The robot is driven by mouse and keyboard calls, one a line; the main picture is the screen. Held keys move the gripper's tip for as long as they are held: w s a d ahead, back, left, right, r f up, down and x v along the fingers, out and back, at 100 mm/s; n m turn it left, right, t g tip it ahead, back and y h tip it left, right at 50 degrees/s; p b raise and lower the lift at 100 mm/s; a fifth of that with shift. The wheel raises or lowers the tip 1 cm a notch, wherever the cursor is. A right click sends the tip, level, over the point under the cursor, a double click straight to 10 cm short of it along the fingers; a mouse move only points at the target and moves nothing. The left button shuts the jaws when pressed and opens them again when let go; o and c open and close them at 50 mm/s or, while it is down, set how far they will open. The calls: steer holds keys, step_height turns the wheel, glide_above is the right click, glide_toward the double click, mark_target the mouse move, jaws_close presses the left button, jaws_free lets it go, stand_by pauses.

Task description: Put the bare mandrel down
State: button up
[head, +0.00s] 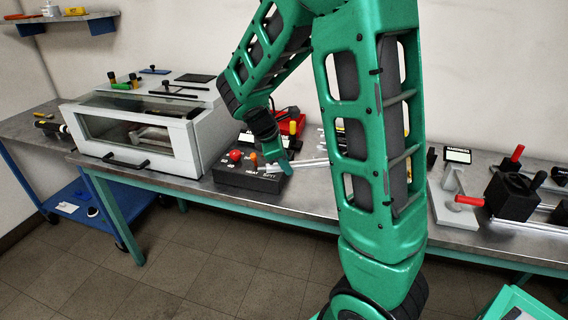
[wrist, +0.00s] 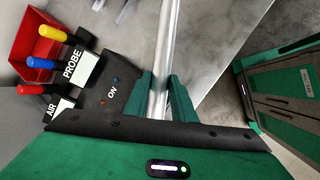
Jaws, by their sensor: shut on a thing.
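The bare mandrel (wrist: 166,45) is a smooth silver rod. In the wrist view it runs from between my fingers up to the top edge of the picture. My gripper (wrist: 163,98) has its two green fingers closed on either side of the rod. In the head view my gripper (head: 279,167) is low over the bench by the black control box, partly hidden by my own arm. A thin bright rod (head: 311,162) shows to its right, until my arm link covers it. I cannot tell whether the mandrel touches the bench.
The black control box (head: 240,180) with a red button stands at the bench's front edge. A grey glass-fronted oven (head: 140,135) is to its left. A red bin (wrist: 36,62) and labelled coloured-handle tools are close by. A black block fixture (head: 512,195) stands at right.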

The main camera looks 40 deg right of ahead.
steer(key=shift+f, duration=0.55)
steer(key=o, duration=1)
